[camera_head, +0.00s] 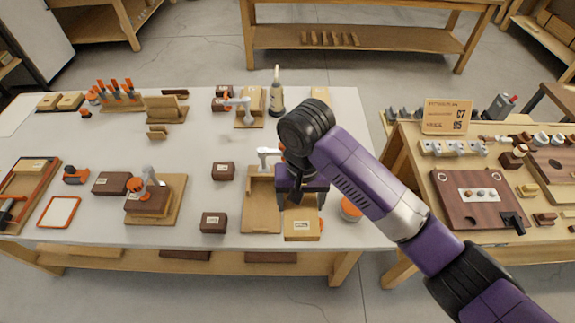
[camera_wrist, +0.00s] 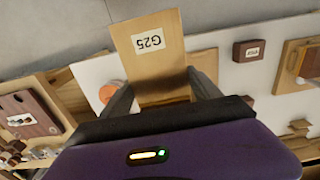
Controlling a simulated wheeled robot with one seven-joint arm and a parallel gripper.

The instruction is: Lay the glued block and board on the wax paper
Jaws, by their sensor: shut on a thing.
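My gripper (camera_head: 301,197) is shut on a light wooden piece labelled G25 (camera_wrist: 165,28), which also shows below my gripper in the head view (camera_head: 302,225). In the wrist view the piece lies between my two fingers (camera_wrist: 160,88), and its labelled face extends beyond them. The join between block and board is not clear. A white sheet (camera_head: 14,114) lies at the table's far left. An orange-edged white square (camera_head: 59,212) lies at the front left. I cannot tell which is the wax paper.
A light board with a clamp (camera_head: 261,212) stands just left of my gripper. Dark blocks (camera_head: 213,222) and (camera_head: 223,171) stand further left, then a clamped dark block (camera_head: 147,203). An orange-rimmed tub (camera_head: 351,209) is to the right. The white table (camera_head: 205,125) has clear middle patches.

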